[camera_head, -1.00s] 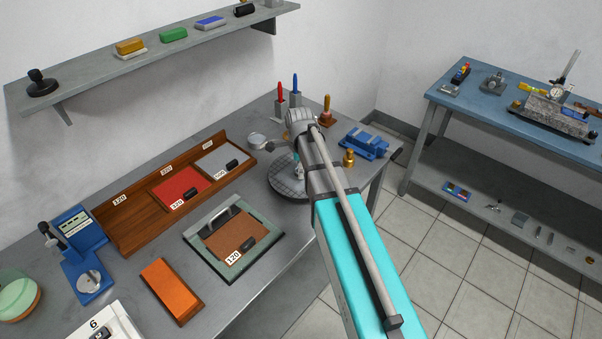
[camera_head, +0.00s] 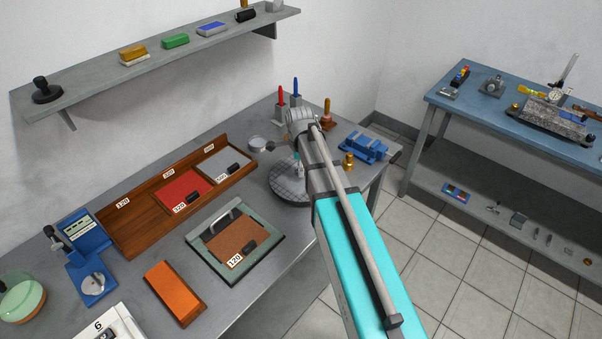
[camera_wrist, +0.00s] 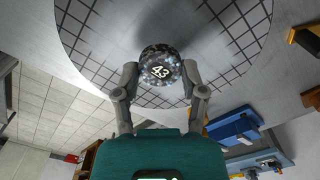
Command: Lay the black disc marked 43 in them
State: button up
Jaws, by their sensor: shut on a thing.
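The dark disc marked 43 (camera_wrist: 161,66) shows in the wrist view, its white number facing the camera. It looks speckled grey and black. My gripper (camera_wrist: 160,76) is shut on it, with one finger at each side. Behind the disc is a round, pale plate with a black grid (camera_wrist: 95,45); I cannot tell whether the disc touches it. In the head view the gridded plate (camera_head: 287,188) stands at the right end of the grey bench, and my arm covers part of it. The disc and fingertips are not clear there.
Red (camera_head: 281,97) and blue (camera_head: 295,89) upright pieces stand behind the plate. A blue vise (camera_head: 364,148) and a brass piece (camera_head: 348,160) are to its right. A wooden tray (camera_head: 127,222), a green-framed board (camera_head: 268,254) and an orange block (camera_head: 174,293) lie to the left.

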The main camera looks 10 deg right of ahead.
jog(key=shift+r+p, duration=1.25)
jog(key=shift+r, duration=0.25)
